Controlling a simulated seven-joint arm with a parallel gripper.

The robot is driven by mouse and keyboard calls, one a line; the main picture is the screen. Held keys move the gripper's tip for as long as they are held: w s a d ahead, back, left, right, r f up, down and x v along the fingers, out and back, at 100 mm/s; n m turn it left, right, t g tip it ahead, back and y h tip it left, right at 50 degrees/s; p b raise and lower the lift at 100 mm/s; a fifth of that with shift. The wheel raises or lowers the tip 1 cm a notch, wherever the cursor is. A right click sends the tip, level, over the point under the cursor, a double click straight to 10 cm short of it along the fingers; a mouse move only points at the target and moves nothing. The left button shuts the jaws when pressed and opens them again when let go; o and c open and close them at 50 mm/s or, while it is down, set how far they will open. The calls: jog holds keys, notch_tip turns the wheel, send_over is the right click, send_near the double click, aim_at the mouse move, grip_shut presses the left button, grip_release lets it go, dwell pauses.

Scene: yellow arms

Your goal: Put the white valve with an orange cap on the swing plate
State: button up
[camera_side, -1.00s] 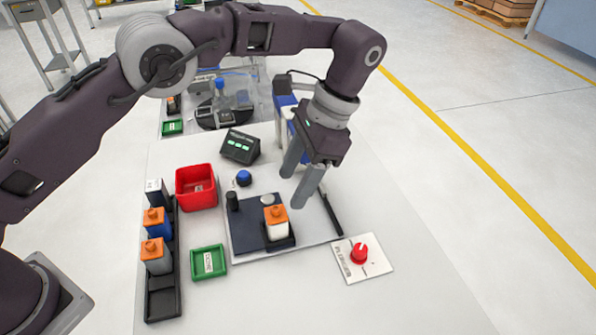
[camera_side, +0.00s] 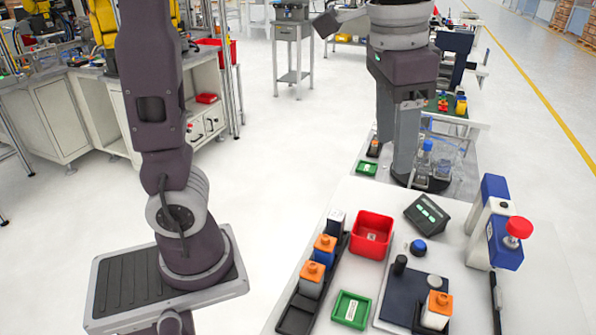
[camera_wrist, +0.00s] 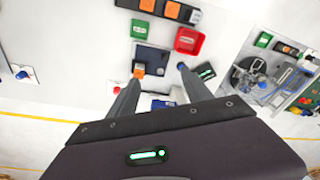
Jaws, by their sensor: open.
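The white valve with an orange cap (camera_side: 437,309) stands upright on the dark swing plate (camera_side: 400,291), near its front right corner. In the wrist view its orange cap (camera_wrist: 139,70) shows beside the left finger. The plate's dark surface (camera_wrist: 152,59) shows beyond the fingers. My gripper (camera_side: 395,160) is high and well away from the valve, fingers pointing down. In the wrist view my gripper (camera_wrist: 160,80) is open, with nothing held between its fingers.
A rack (camera_side: 297,318) holds orange-capped parts left of a red bin (camera_side: 372,234) and a green tray (camera_side: 351,309).

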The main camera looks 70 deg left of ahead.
jog(key=s+a+f+n+t, duration=0.1)
jog(key=s+a+f+t, duration=0.1)
jog(key=s, duration=0.5)
jog(key=s+a+f+n+t, duration=0.2)
jog(key=s+a+f, duration=0.1)
jog(key=s, duration=0.4)
jog(key=shift+f+n, duration=0.2)
jog(key=shift+n, duration=0.1)
